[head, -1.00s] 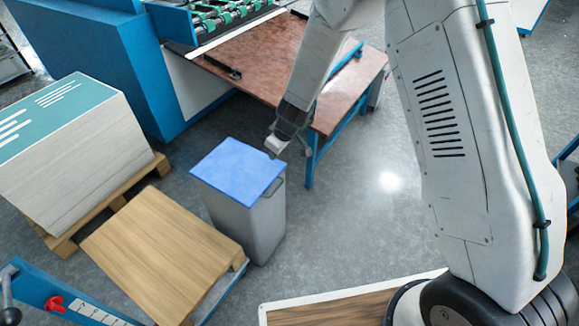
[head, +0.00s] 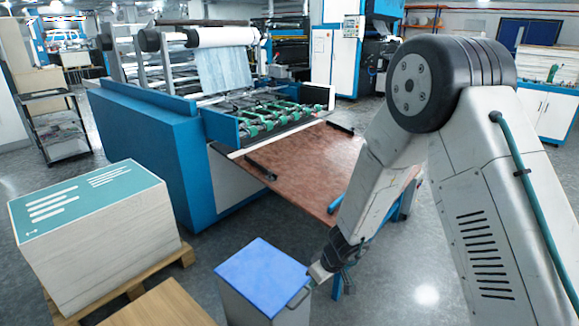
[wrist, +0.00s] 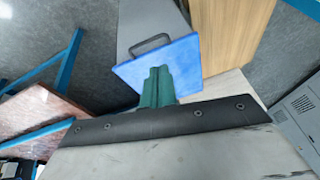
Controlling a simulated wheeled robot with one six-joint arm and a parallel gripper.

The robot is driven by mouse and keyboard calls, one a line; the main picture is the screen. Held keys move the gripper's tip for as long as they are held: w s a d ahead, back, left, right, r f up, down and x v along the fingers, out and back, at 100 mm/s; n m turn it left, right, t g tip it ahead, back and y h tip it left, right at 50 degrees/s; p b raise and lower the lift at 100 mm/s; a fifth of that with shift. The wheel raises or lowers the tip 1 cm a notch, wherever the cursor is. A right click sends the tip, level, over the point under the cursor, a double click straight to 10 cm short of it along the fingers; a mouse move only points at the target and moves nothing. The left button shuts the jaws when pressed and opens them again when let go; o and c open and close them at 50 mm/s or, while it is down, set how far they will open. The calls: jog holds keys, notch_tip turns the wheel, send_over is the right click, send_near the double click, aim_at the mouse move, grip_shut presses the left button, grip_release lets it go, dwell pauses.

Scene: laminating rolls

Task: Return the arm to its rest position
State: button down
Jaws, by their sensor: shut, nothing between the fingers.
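My gripper (head: 319,273) hangs at the end of my arm in the head view, close to the right edge of a grey bin with a blue top (head: 258,276). In the wrist view its green fingers (wrist: 158,88) are together with nothing between them. Behind them in that view lie the bin's blue top (wrist: 188,62) and its dark handle. I cannot tell from these frames whether the gripper touches the bin. My arm is bent at the elbow, with the forearm sloping down to the left.
A laminating machine (head: 150,140) with a brown table (head: 310,165) stands behind the bin. A stack of sheets with a teal top (head: 95,235) sits on a pallet at left. A wooden board (head: 160,306) lies at the front.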

jog(key=s+d+r+m+g+y, duration=0.15)
jog(key=s+r+m+g, duration=0.25)
jog(key=s+r, duration=1.15)
jog(key=s+d+r+m+t+h, duration=0.1)
jog(key=s+d+r+m+h, duration=0.1)
jog(key=s+d+r, duration=0.6)
jog(key=s+d+r+m+t+h, duration=0.2)
jog(key=s+d+r, duration=0.5)
jog(key=r, duration=0.5)
jog(key=shift+s+d+h, duration=0.4)
jog(key=shift+s+h, duration=0.15)
jog(key=shift+s, duration=0.1)
